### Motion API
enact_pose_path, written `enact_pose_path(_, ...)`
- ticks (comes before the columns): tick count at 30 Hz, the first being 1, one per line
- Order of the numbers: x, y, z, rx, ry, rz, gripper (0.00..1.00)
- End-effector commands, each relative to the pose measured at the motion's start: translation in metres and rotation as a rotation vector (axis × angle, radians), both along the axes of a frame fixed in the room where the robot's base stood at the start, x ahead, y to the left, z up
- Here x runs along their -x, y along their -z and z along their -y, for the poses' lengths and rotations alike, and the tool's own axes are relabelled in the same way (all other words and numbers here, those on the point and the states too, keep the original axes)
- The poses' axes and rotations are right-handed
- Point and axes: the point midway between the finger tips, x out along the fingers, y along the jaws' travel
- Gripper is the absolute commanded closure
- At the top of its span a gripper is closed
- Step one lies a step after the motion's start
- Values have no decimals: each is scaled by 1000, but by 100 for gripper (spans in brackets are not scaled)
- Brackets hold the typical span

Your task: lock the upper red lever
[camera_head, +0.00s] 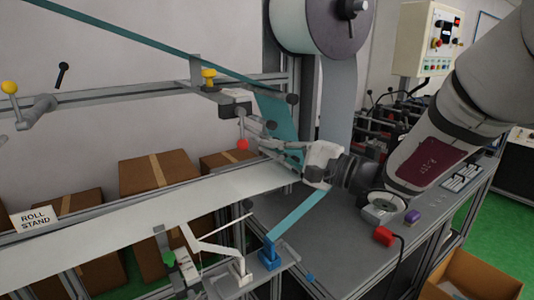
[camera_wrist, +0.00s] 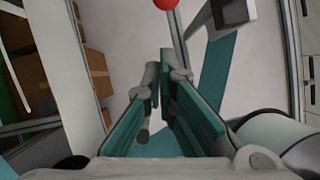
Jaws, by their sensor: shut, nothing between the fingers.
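The upper red lever has a red ball knob (camera_head: 243,144) and hangs below the upper rail, near the middle of the head view. In the wrist view its red ball (camera_wrist: 166,4) shows at the top edge, with a thin grey rod running down from it towards my fingertips. My gripper (camera_head: 268,142) reaches in from the right, its fingers just right of the red knob. In the wrist view my gripper (camera_wrist: 160,72) is shut, with no object between its fingers. Whether a fingertip touches the rod cannot be told.
A teal strip (camera_head: 275,115) hangs behind my fingers, and a white web (camera_head: 200,195) runs below. Yellow-knobbed levers (camera_head: 208,74) sit on the upper rail. A blue clamp (camera_head: 270,255) and green knob (camera_head: 168,258) are at the lower front. A large roll (camera_head: 305,25) hangs above.

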Motion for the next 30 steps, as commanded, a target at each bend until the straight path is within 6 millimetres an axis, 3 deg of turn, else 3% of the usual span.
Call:
enact_pose_path(2, -17, 7, 12, 0, 2, 2, 100)
enact_pose_path(9, 17, 9, 58, 0, 5, 0, 100)
enact_pose_path(18, 38, 11, 89, 1, 1, 1, 100)
enact_pose_path(23, 50, 11, 84, 28, -34, -9, 100)
enact_pose_path(26, 81, 15, 62, 125, -136, -42, 100)
enact_pose_path(30, 142, 34, 35, 361, -300, -104, 100)
